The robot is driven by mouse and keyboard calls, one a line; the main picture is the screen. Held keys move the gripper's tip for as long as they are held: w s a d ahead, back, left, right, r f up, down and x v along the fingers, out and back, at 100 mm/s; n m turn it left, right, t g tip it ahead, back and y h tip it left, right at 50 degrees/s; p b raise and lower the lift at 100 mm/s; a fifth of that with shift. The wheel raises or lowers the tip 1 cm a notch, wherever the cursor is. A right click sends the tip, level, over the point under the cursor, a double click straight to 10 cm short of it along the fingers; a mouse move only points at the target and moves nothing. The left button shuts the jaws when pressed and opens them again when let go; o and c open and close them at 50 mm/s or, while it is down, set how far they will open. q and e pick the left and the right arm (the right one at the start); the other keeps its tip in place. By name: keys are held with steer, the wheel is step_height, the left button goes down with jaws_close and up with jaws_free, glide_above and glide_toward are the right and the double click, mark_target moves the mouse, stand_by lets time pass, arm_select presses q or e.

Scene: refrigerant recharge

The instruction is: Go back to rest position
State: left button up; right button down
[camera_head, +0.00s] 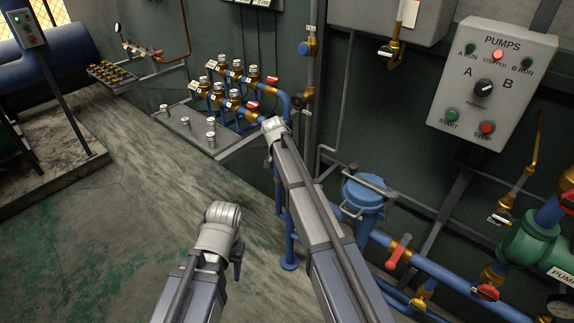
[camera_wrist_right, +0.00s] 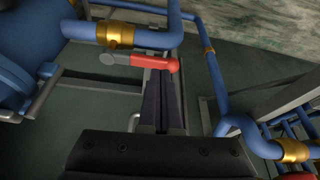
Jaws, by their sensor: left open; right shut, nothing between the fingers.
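My left arm comes up from the bottom of the head view, bent at a grey joint. Its dark gripper (camera_head: 237,266) points down beside that joint, small and partly hidden, over the floor and apart from the fixtures. My right arm rises past the middle of the head view to a grey joint in front of the blue pipes; its gripper is hidden there. In the right wrist view my right gripper (camera_wrist_right: 162,85) is shut and empty. A red-handled lever (camera_wrist_right: 155,63) crosses the view at its fingertips; I cannot tell whether they touch.
Blue pipes with brass fittings (camera_wrist_right: 115,34) lie close around my right gripper. A blue strainer (camera_head: 364,197) stands right of my right arm. A valve manifold (camera_head: 233,90) is behind it. The grey pump panel (camera_head: 505,112) hangs on the right. Floor (camera_head: 100,245) at left is clear.

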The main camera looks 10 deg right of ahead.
arm_select(q)
steer(key=shift+a+r, duration=0.25)
steer(key=shift+r, duration=0.4)
arm_select(e)
steer(key=shift+s+a+r, duration=0.15)
steer(key=shift+r, duration=0.45)
arm_select(q)
step_height(320, 180, up, 6)
steer(key=p, duration=0.7)
steer(key=shift+r, duration=0.2)
arm_select(e)
steer(key=s+a+r+n+g, duration=0.1)
steer(key=s+a+n, duration=0.3)
steer(key=s, duration=0.8)
steer(key=s+a+r+n+g+y, duration=0.1)
steer(key=s+a+n, duration=0.3)
steer(key=s, duration=0.8)
steer(key=s+a+r+n+g+y, duration=0.1)
steer(key=s+a+r+n, duration=0.2)
steer(key=s, duration=0.9)
steer(key=shift+s+a+n, duration=0.25)
steer(key=shift+a+n, duration=0.4)
steer(key=shift+n, duration=0.45)
arm_select(q)
steer(key=shift+d, duration=0.1)
arm_select(e)
steer(key=shift+d, duration=0.1)
